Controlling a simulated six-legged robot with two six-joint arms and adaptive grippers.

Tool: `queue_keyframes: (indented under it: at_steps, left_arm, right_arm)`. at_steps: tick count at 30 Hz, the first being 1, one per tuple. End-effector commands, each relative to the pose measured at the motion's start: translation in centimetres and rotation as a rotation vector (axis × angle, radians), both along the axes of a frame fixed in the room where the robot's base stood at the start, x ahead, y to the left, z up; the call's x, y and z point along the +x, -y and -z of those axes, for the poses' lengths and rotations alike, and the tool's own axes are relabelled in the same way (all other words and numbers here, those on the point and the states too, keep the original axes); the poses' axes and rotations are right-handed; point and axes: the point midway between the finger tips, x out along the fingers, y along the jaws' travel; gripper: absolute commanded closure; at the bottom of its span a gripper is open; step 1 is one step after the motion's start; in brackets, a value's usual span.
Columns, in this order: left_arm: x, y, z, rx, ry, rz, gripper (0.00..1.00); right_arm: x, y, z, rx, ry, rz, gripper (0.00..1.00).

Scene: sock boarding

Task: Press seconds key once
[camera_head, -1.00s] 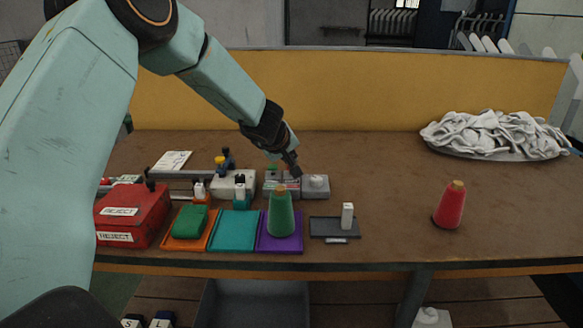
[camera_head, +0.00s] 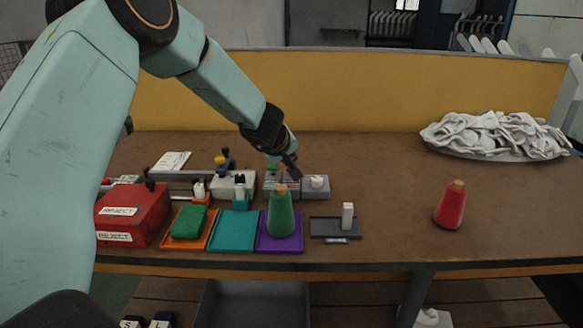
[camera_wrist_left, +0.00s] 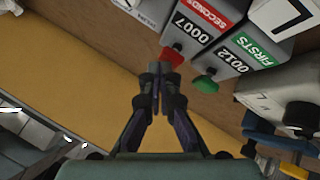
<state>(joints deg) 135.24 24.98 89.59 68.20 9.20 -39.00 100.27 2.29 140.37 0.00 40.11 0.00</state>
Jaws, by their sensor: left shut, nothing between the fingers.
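The seconds counter (camera_wrist_left: 195,22) has a red label and reads 0007 in the left wrist view. Its red key (camera_wrist_left: 172,56) points toward my left gripper (camera_wrist_left: 158,84). The gripper is shut and empty, and its fingertips overlap the near edge of the red key in that view; I cannot tell if they touch it. Beside it is the firsts counter (camera_wrist_left: 240,52), with a green label reading 0012 and a green key (camera_wrist_left: 206,85). In the head view my left gripper (camera_head: 294,172) reaches down over the counters and partly hides them. My right gripper is out of view.
A green cone (camera_head: 281,212) stands on a purple tray (camera_head: 268,246), in front of the counters. Left are a teal tray (camera_head: 232,240) and a red reject box (camera_head: 130,215). A red cone (camera_head: 450,208) and a sock pile (camera_head: 495,135) are right. The table's middle right is clear.

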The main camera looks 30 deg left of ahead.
Motion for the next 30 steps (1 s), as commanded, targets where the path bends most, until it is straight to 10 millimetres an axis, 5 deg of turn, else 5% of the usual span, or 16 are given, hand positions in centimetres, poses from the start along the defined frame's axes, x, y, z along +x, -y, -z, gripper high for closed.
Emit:
queue_keyframes:
  at_steps: [30]
  left_arm:
    - [-0.05, 0.03, 0.17, 0.0, -0.002, 0.001, 1.0]
  right_arm:
    - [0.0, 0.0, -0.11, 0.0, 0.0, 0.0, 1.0]
